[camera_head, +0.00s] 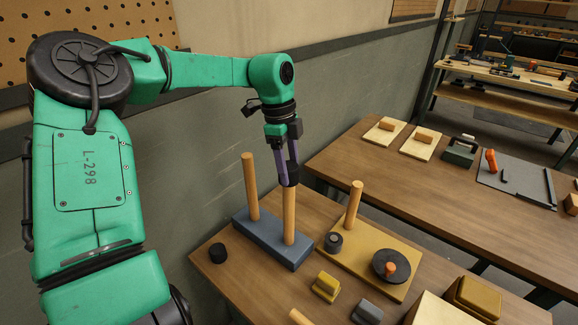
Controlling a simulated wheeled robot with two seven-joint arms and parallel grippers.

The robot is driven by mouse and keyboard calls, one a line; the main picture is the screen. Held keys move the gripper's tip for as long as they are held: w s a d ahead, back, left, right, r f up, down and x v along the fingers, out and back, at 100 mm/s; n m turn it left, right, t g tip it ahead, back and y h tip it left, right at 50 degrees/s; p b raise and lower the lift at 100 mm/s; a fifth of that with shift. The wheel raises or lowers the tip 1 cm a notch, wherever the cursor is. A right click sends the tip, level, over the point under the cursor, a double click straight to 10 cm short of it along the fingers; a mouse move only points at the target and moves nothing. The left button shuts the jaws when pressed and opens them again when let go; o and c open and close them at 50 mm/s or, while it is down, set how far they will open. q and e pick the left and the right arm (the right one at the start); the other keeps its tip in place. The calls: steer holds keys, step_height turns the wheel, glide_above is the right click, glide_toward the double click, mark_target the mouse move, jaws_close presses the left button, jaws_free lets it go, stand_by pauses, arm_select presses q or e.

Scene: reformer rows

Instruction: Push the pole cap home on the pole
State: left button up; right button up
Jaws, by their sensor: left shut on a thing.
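A blue base (271,240) stands on the wooden table with two upright wooden poles, a left pole (251,188) and a right pole (289,218). My left gripper (290,168), with purple fingers, points down over the right pole. It is shut on a dark pole cap (290,180) at that pole's top end. The fingers partly cover the cap, and I cannot tell how far it sits over the pole. The left pole's top is bare. A second black cap (218,253) lies on the table left of the base. My right gripper is not in view.
A yellow board (352,268) right of the base carries a pole (353,206), a dark ring (333,243) and a black disc (391,265) with an orange knob. A yellow block (326,287) and grey block (367,312) lie in front. A wall runs behind.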

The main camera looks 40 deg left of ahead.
arm_select(q)
steer(key=shift+f+b, duration=0.75)
steer(key=shift+f, duration=0.3)
steer(key=o, duration=1.4)
steer(key=shift+o, duration=0.2)
steer(key=shift+r, duration=0.1)
step_height(320, 180, up, 14)
steer(key=a, duration=0.2)
steer(key=shift+s+r+b, duration=0.15)
steer(key=shift+s+b, duration=0.2)
steer(key=shift+b, duration=0.05)
steer(key=shift+a, duration=0.1)
